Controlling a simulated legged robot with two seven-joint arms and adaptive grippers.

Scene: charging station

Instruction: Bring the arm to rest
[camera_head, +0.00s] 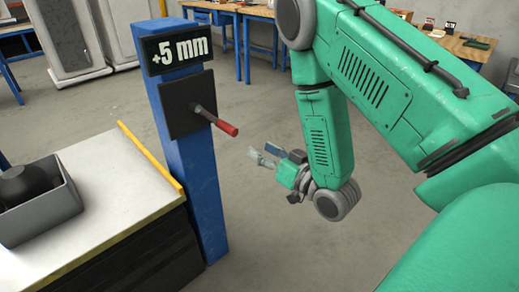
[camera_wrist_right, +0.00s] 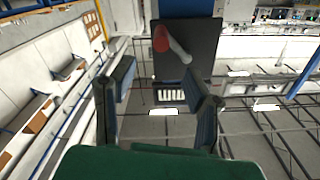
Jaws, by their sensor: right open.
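My right arm (camera_head: 325,135) is green and comes in from the right in the head view, bent down at the elbow. My right gripper (camera_head: 262,158) is at its lower end, right of the blue post and below the height of the red-tipped lever. In the right wrist view the gripper (camera_wrist_right: 160,97) has its two fingers apart with nothing between them. The lever (camera_wrist_right: 170,42) and its dark plate (camera_wrist_right: 195,65) lie beyond the fingertips, apart from them. My left gripper is in neither view.
The blue post (camera_head: 190,165) carries a "+5 mm" sign (camera_head: 178,49) and the dark lever plate (camera_head: 183,104). A white-topped bench (camera_head: 115,185) with a yellow edge holds a grey bin (camera_head: 45,215) with a dark object. Wooden tables (camera_head: 465,45) stand behind. Floor around the gripper is clear.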

